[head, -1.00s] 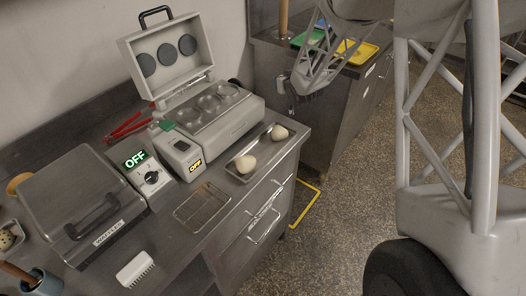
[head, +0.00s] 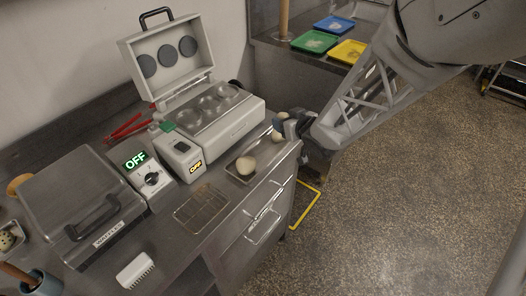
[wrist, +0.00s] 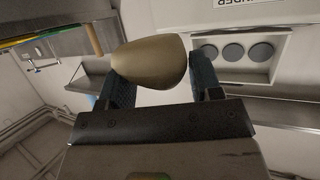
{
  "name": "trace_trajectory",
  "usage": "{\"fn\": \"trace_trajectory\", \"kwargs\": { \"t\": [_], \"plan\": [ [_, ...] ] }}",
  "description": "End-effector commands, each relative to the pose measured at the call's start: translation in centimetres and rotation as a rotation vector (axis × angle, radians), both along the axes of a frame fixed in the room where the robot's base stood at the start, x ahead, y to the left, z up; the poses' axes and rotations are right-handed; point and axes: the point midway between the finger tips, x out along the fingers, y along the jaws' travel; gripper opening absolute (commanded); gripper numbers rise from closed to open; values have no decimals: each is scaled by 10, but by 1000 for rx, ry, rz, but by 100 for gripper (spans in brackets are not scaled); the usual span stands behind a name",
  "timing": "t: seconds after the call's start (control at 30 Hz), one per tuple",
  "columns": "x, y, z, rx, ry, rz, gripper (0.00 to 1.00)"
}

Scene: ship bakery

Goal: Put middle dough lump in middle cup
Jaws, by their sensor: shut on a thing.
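My gripper (head: 287,124) is at the far right end of the counter, with its fingers shut on a pale dough lump (head: 282,115). In the wrist view the held lump (wrist: 150,62) sits between the dark fingers and sticks out past their tips. Two other lumps are by the narrow tray (head: 236,178): a near lump (head: 246,165) and a far lump (head: 278,137), partly hidden by my gripper. The open cup machine (head: 232,128) is left of my gripper, with a row of three round cups; the middle cup (head: 209,104) looks empty.
The machine's raised lid (head: 160,35) has three dark discs. In front are a switch box (head: 181,158), a dial box reading OFF (head: 149,176), a wire rack (head: 201,207) and a closed waffle iron (head: 80,205). Red tongs (head: 128,128) lie behind.

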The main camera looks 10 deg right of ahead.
Motion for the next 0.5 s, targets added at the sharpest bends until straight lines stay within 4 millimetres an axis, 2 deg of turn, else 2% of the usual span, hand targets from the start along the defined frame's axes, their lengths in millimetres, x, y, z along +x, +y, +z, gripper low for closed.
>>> {"fn": "trace_trajectory", "kwargs": {
  "t": [0.1,0.5],
  "plan": [
    [-32,6,-2,0,-1,33,35],
    [-134,28,-17,0,-1,142,35]
  ]
}}
